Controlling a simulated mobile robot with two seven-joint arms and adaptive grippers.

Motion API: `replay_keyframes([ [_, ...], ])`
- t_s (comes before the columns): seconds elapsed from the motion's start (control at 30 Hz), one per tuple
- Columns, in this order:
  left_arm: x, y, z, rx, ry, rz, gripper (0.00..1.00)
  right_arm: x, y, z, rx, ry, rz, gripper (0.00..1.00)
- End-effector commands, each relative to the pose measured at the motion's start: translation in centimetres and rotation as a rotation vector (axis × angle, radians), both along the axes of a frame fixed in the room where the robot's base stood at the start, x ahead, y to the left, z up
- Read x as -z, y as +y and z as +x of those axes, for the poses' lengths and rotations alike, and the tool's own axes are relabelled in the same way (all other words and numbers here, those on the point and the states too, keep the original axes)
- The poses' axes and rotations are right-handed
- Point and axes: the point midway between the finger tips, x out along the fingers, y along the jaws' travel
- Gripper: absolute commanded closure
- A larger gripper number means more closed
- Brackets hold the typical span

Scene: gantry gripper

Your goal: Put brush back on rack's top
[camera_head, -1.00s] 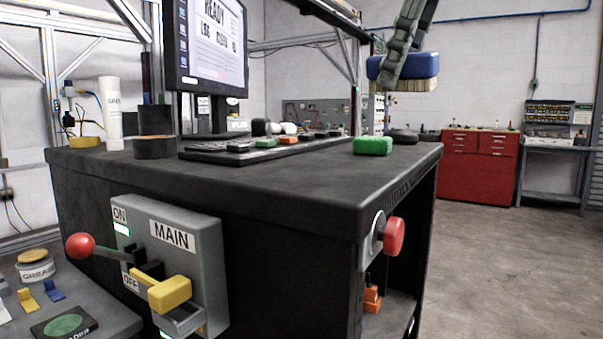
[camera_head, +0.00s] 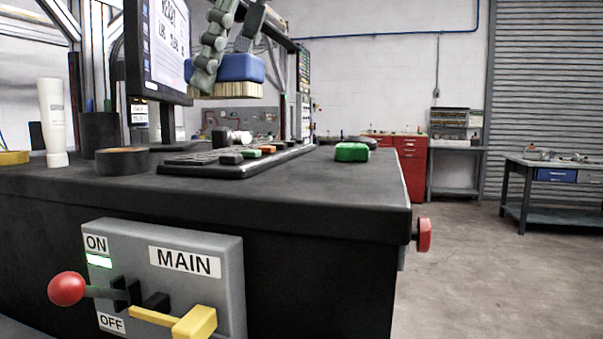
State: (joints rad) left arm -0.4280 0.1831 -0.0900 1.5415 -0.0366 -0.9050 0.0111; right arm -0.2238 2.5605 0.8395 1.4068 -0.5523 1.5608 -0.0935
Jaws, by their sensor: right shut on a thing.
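The brush (camera_head: 241,69) has a blue back and pale bristles pointing down. It hangs in the air above the black bench top (camera_head: 330,188), in front of the monitor's right edge. My right gripper (camera_head: 224,62) reaches down from above and is shut on the brush's blue back. A gap shows between the bristles and the things below. My left gripper is not in view. I cannot tell which surface is the rack's top.
The monitor (camera_head: 162,45) stands close left of the brush. A black panel with coloured keys (camera_head: 235,159) lies below it, with a green block (camera_head: 351,152) to the right. A white bottle (camera_head: 53,120) stands at left. The bench's front right top is clear.

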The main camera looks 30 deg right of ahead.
Motion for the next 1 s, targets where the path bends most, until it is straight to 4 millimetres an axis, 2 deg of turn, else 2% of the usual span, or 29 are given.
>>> replay_keyframes([
  [0.27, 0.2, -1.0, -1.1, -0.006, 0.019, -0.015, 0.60, 3.1, -5.2, -2.1, 0.001, -0.001, 0.008, 0.89],
  [0.5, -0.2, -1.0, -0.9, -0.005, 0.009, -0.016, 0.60, 5.9, -9.3, -3.7, 0.000, -0.002, 0.005, 0.89],
  [0.67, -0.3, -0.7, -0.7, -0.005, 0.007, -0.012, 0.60, 6.6, -10.3, -4.1, 0.001, -0.001, 0.003, 0.89],
  [0.9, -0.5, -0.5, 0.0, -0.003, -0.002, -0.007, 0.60, 9.8, -10.4, -4.1, 0.000, 0.001, 0.003, 0.89],
  [1.0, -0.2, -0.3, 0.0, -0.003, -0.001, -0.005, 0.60, 10.5, -10.4, -4.1, 0.000, -0.002, 0.001, 0.89],
])
